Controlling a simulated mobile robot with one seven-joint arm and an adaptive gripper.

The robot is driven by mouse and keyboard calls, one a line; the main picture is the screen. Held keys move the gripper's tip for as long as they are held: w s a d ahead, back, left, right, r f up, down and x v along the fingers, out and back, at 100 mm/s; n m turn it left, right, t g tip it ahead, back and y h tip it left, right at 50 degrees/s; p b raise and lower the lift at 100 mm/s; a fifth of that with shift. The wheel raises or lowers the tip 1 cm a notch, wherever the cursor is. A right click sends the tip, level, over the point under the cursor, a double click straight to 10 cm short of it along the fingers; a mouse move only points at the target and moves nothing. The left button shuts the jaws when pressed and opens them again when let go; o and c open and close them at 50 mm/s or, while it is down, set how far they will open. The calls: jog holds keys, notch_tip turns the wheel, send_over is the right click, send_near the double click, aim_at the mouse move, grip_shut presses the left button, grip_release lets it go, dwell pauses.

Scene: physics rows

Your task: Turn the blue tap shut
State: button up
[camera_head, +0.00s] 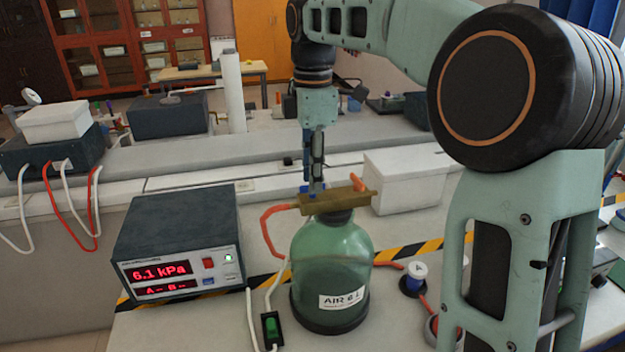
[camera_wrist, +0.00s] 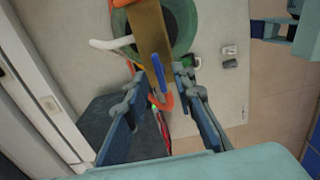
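The blue tap (camera_wrist: 160,72) is a slim blue lever on a brass block (camera_head: 337,202) on top of a green glass bottle (camera_head: 330,262) labelled AIR 6 L. In the wrist view the lever lies roughly along the length of the block (camera_wrist: 150,35). My gripper (camera_head: 314,188) points down at the left end of the block. In the wrist view its two fingers (camera_wrist: 159,72) are apart, one on each side of the blue lever, with gaps showing. In the head view the fingers mostly hide the lever.
An orange tap (camera_head: 357,183) stands up at the block's right end. A red hose (camera_head: 268,228) leaves the left end. A dark meter box (camera_head: 180,245) at the left reads 6.1 kPa. A white box (camera_head: 405,180) stands behind right.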

jog(key=shift+f, duration=0.5)
grip_shut()
